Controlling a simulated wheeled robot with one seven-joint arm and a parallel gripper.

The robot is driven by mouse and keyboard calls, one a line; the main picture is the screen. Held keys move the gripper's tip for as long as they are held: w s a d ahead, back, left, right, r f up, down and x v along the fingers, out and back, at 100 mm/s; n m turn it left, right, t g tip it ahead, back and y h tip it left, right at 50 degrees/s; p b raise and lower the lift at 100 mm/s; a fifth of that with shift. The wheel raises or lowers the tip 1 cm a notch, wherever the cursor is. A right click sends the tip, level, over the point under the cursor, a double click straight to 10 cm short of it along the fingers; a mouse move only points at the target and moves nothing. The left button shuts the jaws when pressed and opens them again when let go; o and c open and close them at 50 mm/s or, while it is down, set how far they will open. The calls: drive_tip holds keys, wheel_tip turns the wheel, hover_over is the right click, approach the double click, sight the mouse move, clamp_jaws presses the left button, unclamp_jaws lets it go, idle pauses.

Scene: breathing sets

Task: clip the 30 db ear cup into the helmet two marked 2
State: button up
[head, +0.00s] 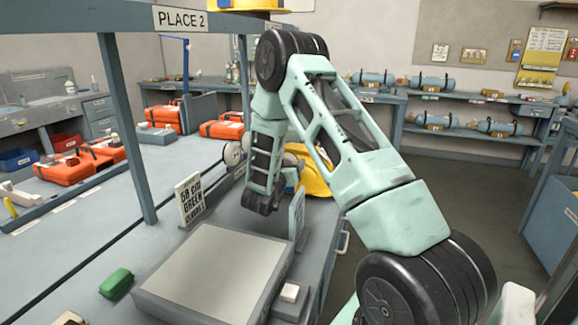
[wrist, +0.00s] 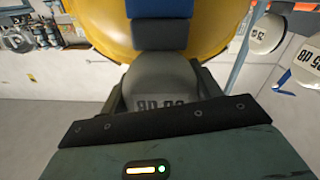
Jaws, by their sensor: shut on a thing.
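In the wrist view my gripper (wrist: 160,92) is shut on a grey ear cup (wrist: 158,76). Its dB label is upside down and partly covered by the gripper's dark edge, so the number is not clear. A yellow helmet (wrist: 100,22) fills the top of that view, with a blue and dark grey strip down its middle. The cup lies right against the lower end of this strip in the picture; whether it is clipped I cannot tell.
White ear cups (wrist: 268,34) with dB labels hang at the wrist view's right. On the bench stand a sign (head: 190,200), a grey flat-topped box (head: 215,275) and a green block (head: 116,283). A PLACE 2 beam (head: 180,18) on a post crosses the upper left.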

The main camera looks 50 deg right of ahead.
drive_tip(key=o, duration=1.1)
drive_tip(key=b+v, duration=0.1)
drive_tip(key=v, duration=0.6)
drive_tip(key=shift+a, duration=0.25)
drive_tip(key=shift+s, duration=0.1)
